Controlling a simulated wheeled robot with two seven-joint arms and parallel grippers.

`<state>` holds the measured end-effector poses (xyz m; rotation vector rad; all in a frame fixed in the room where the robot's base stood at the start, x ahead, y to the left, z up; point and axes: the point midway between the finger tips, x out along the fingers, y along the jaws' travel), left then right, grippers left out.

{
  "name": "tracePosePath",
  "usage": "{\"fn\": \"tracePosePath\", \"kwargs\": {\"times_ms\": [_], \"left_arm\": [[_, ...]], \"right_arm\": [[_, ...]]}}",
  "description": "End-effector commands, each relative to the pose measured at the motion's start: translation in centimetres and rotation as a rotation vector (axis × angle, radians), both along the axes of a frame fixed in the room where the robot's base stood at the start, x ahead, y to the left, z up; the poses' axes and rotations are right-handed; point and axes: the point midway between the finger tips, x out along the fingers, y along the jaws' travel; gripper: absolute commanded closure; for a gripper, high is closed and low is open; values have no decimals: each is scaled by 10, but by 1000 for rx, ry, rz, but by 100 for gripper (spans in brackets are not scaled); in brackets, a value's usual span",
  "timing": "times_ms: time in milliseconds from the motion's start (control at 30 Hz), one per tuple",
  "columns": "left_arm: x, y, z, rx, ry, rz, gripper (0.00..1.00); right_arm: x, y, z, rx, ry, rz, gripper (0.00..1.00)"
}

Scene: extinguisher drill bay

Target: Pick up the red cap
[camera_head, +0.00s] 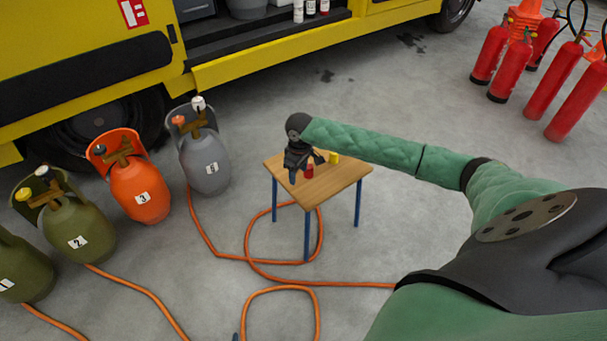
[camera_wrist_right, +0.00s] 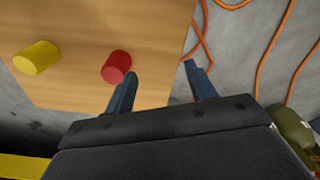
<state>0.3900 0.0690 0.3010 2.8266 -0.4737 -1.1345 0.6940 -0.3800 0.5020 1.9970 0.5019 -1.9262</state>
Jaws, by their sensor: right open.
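The red cap (camera_head: 309,171) is a small red cylinder standing on a small wooden table (camera_head: 333,185) with blue legs. It also shows in the right wrist view (camera_wrist_right: 116,67). My right gripper (camera_head: 305,172) is over the table, close beside the red cap. In the right wrist view its two fingers (camera_wrist_right: 158,80) are spread apart, with nothing seen between them. The red cap is just outside the fingers, near the tip of the left finger. My left gripper is not in view.
A yellow cap (camera_head: 334,158) stands on the table near the red one. Orange hoses (camera_head: 255,262) lie on the floor around the table. Numbered gas cylinders, including an orange one (camera_head: 138,188), stand at left. Red extinguishers (camera_head: 510,68) stand at upper right. A yellow truck (camera_head: 270,58) is behind.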

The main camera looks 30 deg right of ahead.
Motion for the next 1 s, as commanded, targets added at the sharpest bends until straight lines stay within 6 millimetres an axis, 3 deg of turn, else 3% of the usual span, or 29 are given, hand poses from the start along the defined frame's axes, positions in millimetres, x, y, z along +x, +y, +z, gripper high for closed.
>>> {"fn": "tracePosePath", "kwargs": {"times_ms": [100,300,467,1000], "left_arm": [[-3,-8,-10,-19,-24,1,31],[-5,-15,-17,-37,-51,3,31],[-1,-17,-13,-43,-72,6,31],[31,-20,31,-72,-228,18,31]], "right_arm": [[15,-35,17,-19,13,-40,44],[26,-66,33,-27,28,-81,44],[28,-72,32,-28,31,-89,44],[27,-68,0,-27,31,-88,44]]}}
